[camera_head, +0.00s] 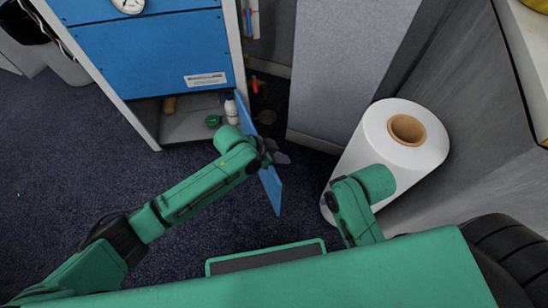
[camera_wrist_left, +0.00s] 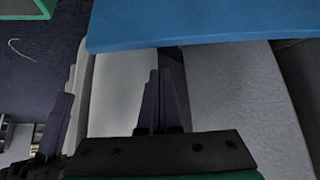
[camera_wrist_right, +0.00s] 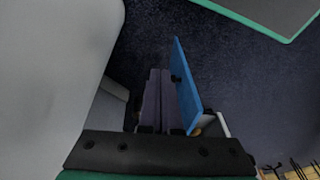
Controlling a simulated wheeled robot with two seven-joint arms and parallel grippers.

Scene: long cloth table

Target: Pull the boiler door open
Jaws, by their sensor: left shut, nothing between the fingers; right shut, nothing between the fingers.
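The blue boiler cabinet (camera_head: 150,55) stands at the upper left. Its blue door (camera_head: 272,190) is swung out from the cabinet's lower right side, leaving the lower compartment (camera_head: 180,125) exposed. My left arm reaches over the door, and my left gripper (camera_head: 281,158) is at its right side, shut and empty. In the left wrist view, the door (camera_wrist_left: 200,25) spans the top, beyond the left fingers (camera_wrist_left: 160,100). In the right wrist view, my right gripper (camera_wrist_right: 158,98) is shut and empty, with the door (camera_wrist_right: 186,85) just right of its fingers. The head view hides the right fingers.
A large white roll (camera_head: 395,145) with a brown core stands to the right of the door, close to my right arm. A grey panel (camera_head: 345,65) rises behind. The compartment holds a white bottle (camera_head: 231,108) and small items. Dark carpet (camera_head: 70,170) is clear at left.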

